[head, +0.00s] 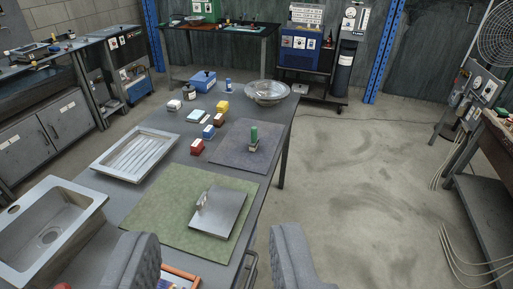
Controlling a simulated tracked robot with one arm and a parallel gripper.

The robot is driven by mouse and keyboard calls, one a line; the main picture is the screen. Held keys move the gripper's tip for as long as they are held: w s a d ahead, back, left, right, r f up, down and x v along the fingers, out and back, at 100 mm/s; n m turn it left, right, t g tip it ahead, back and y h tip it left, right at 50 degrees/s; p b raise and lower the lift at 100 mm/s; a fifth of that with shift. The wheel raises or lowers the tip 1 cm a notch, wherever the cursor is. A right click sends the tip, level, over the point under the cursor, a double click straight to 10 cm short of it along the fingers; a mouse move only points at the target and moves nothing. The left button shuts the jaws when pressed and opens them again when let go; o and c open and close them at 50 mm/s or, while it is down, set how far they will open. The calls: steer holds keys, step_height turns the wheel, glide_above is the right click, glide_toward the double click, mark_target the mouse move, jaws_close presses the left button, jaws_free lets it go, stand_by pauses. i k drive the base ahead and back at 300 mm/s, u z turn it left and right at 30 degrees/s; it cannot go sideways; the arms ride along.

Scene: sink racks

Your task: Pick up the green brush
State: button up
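The green brush (254,136) stands upright on a dark grey mat (228,155) near the right edge of the long table. It has a green handle on top and a lighter base. My gripper (215,265) shows at the bottom of the view, with two grey padded fingers wide apart.
A green mat (150,215) with a metal plate (219,214) lies nearer. A sink basin (85,205) and a ribbed tray (152,137) are at left. Small coloured blocks and a metal bowl (266,88) sit farther back. The floor (350,190) right of the table is clear.

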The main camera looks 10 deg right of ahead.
mark_target(253, 143)
steer(key=u, duration=0.2)
steer(key=k, duration=0.25)
steer(key=z, duration=1.05)
steer(key=i, duration=1.2)
steer(key=z, duration=0.3)
steer(key=i, duration=1.35)
steer(key=u, duration=0.7)
steer(key=i, duration=0.55)
steer(key=u, duration=0.45)
